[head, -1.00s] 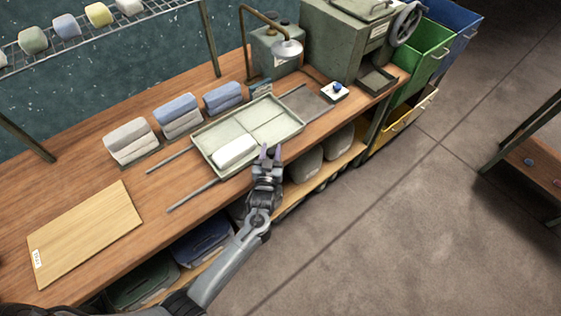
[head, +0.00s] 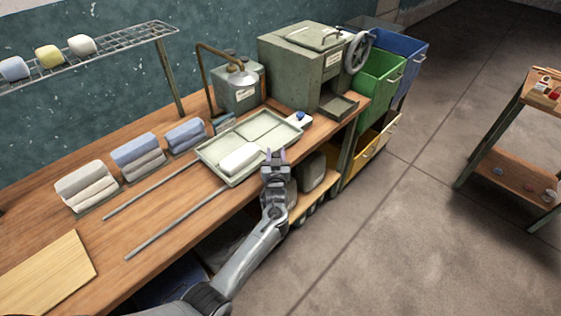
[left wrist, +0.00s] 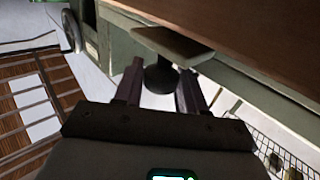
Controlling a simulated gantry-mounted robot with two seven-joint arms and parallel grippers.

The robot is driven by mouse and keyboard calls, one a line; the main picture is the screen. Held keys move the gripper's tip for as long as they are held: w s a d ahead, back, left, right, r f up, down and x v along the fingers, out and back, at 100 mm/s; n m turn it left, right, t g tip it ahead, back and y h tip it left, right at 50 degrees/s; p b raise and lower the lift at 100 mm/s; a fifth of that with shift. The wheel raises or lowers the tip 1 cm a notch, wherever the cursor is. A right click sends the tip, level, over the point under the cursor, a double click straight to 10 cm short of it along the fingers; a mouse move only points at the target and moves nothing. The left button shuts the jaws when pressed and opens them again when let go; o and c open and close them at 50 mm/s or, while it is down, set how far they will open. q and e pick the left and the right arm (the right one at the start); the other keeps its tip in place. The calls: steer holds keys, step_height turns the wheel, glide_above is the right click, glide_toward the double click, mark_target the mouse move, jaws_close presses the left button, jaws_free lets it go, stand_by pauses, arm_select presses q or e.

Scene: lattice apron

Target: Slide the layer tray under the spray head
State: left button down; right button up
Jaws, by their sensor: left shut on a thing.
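The layer tray (head: 203,152) is a shallow, pale green tray with dividers, at the right end of two rails on the bench. A white rolled cloth (head: 240,159) lies in its near-left compartment. My right gripper is out of view.
Two bare rails (head: 165,220) run left from the tray. Folded towel stacks (head: 138,155) stand behind them. A small white block with a blue knob (head: 299,119) is close to the tray's right end. A green machine (head: 305,65) stands beyond.

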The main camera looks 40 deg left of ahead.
arm_select(q)
steer(key=shift+f, duration=0.2)
steer(key=c, duration=0.9)
jaws_free()
steer(key=shift+w, duration=0.1)
steer(key=shift+o, duration=0.6)
steer(key=shift+w+d+r, duration=0.1)
steer(key=shift+w+d, duration=0.05)
steer(key=shift+r, duration=0.1)
steer(key=shift+s+d+r, duration=0.1)
steer(key=shift+s+d, duration=0.1)
steer(key=shift+s, duration=0.45)
steer(key=p+v, duration=0.2)
steer(key=v, duration=0.7)
steer(key=shift+d+f, duration=0.2)
steer(key=shift+d, duration=0.25)
